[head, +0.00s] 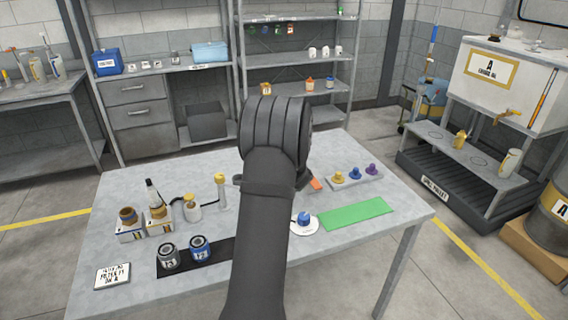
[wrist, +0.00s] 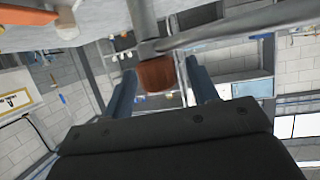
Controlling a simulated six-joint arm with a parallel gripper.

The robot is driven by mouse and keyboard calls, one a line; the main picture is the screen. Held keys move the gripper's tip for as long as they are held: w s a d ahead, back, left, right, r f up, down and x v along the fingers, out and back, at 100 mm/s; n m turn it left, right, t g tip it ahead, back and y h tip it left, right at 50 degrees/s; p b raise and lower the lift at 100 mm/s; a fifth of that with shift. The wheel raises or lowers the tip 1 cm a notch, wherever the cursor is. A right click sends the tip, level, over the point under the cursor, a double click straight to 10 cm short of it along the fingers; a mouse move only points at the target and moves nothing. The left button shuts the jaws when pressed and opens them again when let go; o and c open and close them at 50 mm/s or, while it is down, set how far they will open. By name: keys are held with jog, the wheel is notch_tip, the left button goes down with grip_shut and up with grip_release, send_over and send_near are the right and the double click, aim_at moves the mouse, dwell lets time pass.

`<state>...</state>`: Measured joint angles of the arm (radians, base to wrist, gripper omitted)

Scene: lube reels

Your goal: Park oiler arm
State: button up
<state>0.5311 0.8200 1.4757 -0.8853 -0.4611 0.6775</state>
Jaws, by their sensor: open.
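In the wrist view my gripper (wrist: 161,70) is open, with its two blue-grey fingers spread. A reddish-brown knob (wrist: 157,78) shows between the fingers, with a gap on each side. It is on the end of a grey metal post (wrist: 143,22) that joins a long grey bar (wrist: 235,27), which looks like the oiler arm. I cannot tell how deep the knob sits between the fingers. In the head view my own arm covers the gripper and most of this mechanism. An orange piece (head: 316,184) shows just right of my wrist.
On the table (head: 120,207) stand two labelled cans (head: 169,257) on a black mat, bottles (head: 192,208) at left, and a tray of coloured knobs (head: 355,174) at right. A blue-topped part (head: 304,218) sits on a white disc. A green mat (head: 356,213) is bare.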

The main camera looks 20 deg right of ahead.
grip_shut()
jog(key=shift+w+r+m+g+h, duration=0.1)
jog(key=shift+r+m+g+h, duration=0.15)
jog(key=shift+m+h, duration=0.75)
jog(key=shift+w+r+m+g+h, duration=0.1)
jog(key=shift+m+g+h, duration=0.15)
jog(key=shift+m+h, duration=0.75)
jog(key=shift+s+m+g+h, duration=0.1)
jog(key=shift+m+g+h, duration=0.25)
jog(key=shift+h, duration=0.25)
jog(key=shift+c, duration=0.6)
grip_release()
jog(key=shift+o, duration=0.6)
jog(key=shift+s+f, duration=0.1)
jog(key=shift+f, duration=0.15)
